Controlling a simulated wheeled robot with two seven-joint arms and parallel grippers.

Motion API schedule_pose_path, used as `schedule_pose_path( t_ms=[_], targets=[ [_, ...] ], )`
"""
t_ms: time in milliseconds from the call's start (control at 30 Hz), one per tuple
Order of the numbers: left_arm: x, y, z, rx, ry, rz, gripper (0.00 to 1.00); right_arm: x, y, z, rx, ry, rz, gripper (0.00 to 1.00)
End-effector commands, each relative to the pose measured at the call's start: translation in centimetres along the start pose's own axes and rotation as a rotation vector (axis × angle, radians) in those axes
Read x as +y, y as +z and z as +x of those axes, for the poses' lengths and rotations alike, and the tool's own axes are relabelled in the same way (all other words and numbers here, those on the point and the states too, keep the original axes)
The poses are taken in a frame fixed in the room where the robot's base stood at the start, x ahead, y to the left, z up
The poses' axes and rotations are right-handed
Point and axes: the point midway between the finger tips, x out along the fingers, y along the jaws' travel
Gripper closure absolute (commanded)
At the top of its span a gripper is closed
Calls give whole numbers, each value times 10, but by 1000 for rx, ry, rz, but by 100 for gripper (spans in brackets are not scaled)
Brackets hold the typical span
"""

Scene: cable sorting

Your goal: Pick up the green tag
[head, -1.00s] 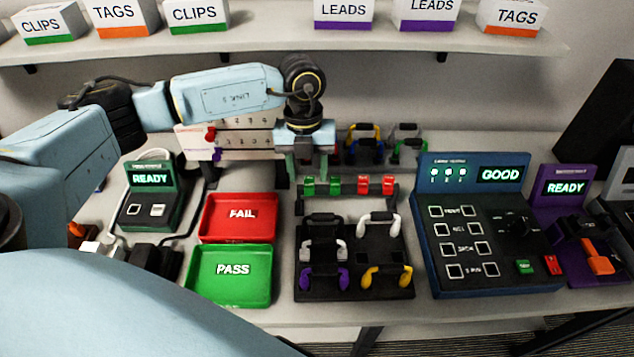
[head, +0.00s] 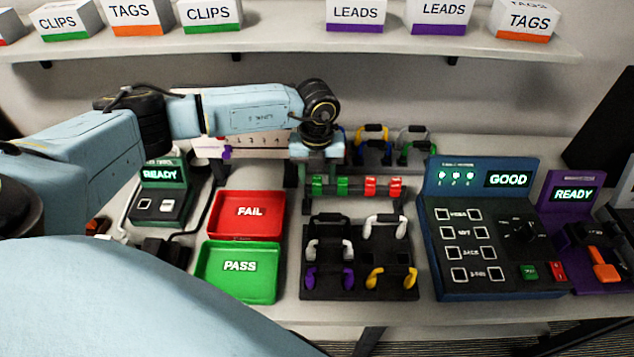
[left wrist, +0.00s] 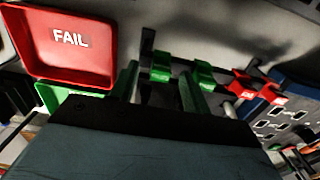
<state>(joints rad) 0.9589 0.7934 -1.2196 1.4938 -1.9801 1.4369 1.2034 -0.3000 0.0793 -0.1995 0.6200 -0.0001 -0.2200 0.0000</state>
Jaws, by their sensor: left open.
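Two green tags hang on a rail behind the cable board: a left one (head: 317,187) and a right one (head: 342,186). They also show in the left wrist view, the left one (left wrist: 161,67) and the right one (left wrist: 204,74). My left gripper (head: 315,172) is open and points down over the left end of the rail. In the left wrist view its fingers (left wrist: 158,87) are spread, with the left green tag appearing between and beyond them. I cannot tell whether they touch it. My right gripper is not in view.
Two red tags (head: 371,187) share the rail to the right. The red FAIL tray (head: 246,230) and green PASS tray (head: 237,290) lie left of the cable board (head: 360,262). A blue tester (head: 490,290) stands at right. Cable racks stand behind the rail.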

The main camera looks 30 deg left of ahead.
Motion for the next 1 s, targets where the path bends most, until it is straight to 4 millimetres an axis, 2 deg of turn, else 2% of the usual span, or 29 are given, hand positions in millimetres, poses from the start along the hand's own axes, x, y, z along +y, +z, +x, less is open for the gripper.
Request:
schedule_pose_path(
  t_ms=[67, 400, 767, 867, 1000],
  targets=[
    [0, 0, 0, 0, 0, 1, 54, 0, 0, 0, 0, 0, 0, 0],
    [0, 0, 0, 1, 0, 1, 99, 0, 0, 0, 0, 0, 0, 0],
    [0, 0, -5, 0, -2, 1, 100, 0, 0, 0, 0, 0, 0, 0],
    [-1, 1, -18, -2, -3, 1, 100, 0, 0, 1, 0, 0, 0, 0],
    [0, 1, -46, -4, -3, 1, 100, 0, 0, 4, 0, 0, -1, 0]
  ],
)
